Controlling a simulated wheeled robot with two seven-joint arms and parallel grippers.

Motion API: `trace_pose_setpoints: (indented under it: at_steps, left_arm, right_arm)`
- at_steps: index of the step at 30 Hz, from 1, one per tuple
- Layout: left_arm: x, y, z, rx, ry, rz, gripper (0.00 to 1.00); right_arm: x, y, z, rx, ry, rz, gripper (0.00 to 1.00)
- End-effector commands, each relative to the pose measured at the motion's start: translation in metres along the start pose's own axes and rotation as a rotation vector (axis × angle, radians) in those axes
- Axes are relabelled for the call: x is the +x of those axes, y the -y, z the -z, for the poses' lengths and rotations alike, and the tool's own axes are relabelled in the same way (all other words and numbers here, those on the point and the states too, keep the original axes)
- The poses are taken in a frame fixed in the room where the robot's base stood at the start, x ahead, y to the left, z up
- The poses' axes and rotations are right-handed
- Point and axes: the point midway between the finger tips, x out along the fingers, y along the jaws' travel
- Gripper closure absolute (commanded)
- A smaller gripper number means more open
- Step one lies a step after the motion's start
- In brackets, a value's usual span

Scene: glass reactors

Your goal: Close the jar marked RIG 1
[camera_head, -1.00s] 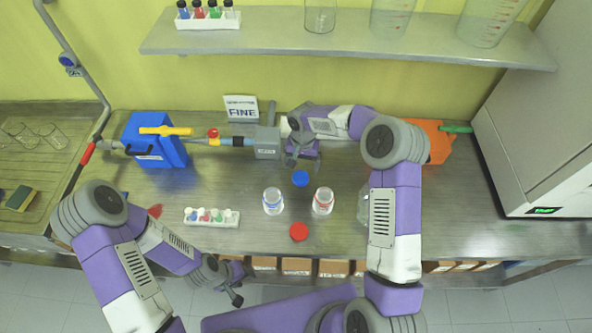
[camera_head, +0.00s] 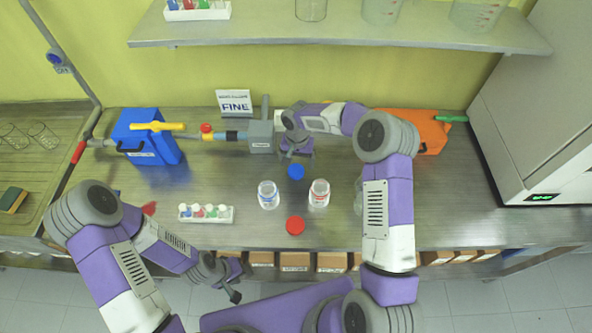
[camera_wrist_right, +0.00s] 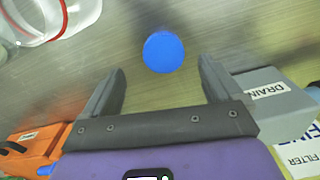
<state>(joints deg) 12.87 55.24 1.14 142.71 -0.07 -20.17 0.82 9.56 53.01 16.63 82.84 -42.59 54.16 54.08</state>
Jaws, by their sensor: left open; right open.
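Two clear open jars stand mid-table: one with blue print (camera_head: 268,196) on the left, one with red print (camera_head: 319,194) on the right. I cannot read which is RIG 1. A blue lid (camera_head: 296,171) lies behind them, between them and my right gripper (camera_head: 297,154). A red lid (camera_head: 295,226) lies in front of them. In the right wrist view, the blue lid (camera_wrist_right: 163,52) shows centred between and beyond the open, empty fingertips (camera_wrist_right: 161,70); part of a jar (camera_wrist_right: 50,18) shows top left. My left gripper (camera_head: 233,291) is open and empty at the table's front edge.
A rack of small coloured-cap bottles (camera_head: 206,214) stands left of the jars. A grey DRAIN box (camera_head: 261,137) sits beside my right gripper, with a FINE sign (camera_head: 235,102) behind. A blue box (camera_head: 146,138) is at left, an orange case (camera_head: 432,132) at right.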

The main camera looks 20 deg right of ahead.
Motion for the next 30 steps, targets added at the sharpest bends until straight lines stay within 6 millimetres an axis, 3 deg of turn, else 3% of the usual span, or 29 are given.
trace_pose_setpoints:
  at_steps: [5, 15, 27, 30]
  left_arm:
    - [-0.001, 0.0, 0.0, 0.0, 0.0, 0.0, 0.57]
    - [-0.008, -0.003, 0.0, 0.0, 0.0, 0.0, 0.57]
    - [-0.008, -0.003, 0.0, 0.0, 0.0, 0.0, 0.57]
    - [-0.008, -0.003, 0.0, 0.0, 0.0, 0.0, 0.57]
  right_arm:
    - [0.003, 0.001, 0.0, -0.001, 0.002, -0.001, 0.08]
    - [0.048, 0.005, 0.0, 0.0, 0.003, 0.0, 0.08]
    - [0.052, 0.005, 0.0, -0.001, 0.001, 0.0, 0.08]
    - [0.052, 0.005, 0.0, -0.001, 0.001, 0.0, 0.22]
